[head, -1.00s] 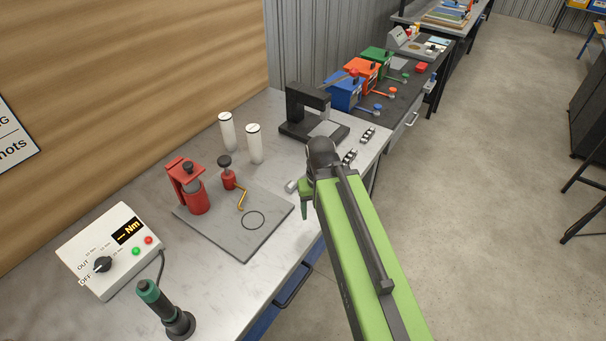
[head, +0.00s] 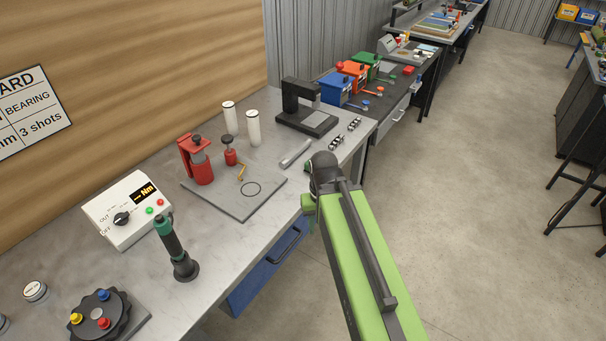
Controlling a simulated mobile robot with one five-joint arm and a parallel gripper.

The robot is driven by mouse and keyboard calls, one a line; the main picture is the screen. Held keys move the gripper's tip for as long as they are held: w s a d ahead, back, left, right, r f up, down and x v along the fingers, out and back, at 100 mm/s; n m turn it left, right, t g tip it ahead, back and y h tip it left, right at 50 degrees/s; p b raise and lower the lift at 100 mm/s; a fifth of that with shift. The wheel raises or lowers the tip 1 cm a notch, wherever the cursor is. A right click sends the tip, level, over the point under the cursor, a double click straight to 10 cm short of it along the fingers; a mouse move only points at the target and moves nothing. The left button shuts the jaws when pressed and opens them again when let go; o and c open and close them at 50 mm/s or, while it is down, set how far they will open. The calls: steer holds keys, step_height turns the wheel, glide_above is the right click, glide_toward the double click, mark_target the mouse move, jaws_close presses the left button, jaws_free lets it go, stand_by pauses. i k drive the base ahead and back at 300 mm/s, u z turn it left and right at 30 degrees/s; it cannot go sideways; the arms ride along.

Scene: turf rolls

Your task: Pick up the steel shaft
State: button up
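The steel shaft (head: 296,153) is a short, plain grey cylinder lying on its side on the grey metal bench (head: 215,240). It lies just past the right back corner of the grey plate (head: 225,203). My gripper (head: 309,196) is at the bench's front edge, to the right of and nearer than the shaft, apart from it in the picture. Its fingers are mostly hidden behind my green and black arm, so their opening does not show.
Red clamping fixtures (head: 197,160) stand on the plate. Two white cylinders (head: 253,128) and a black press-like stand (head: 303,107) are behind the shaft. Small metal parts (head: 337,142) lie to its right. A green-topped tool (head: 172,248) stands nearer. Open floor lies right.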

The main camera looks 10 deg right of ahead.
mark_target(303, 145)
steer(key=u, duration=0.25)
steer(key=k, duration=0.35)
steer(key=z, duration=1.65)
steer(key=i, duration=2.9)
steer(key=u, duration=2.35)
steer(key=k, duration=0.15)
steer(key=u, duration=2.15)
steer(key=i, duration=0.7)
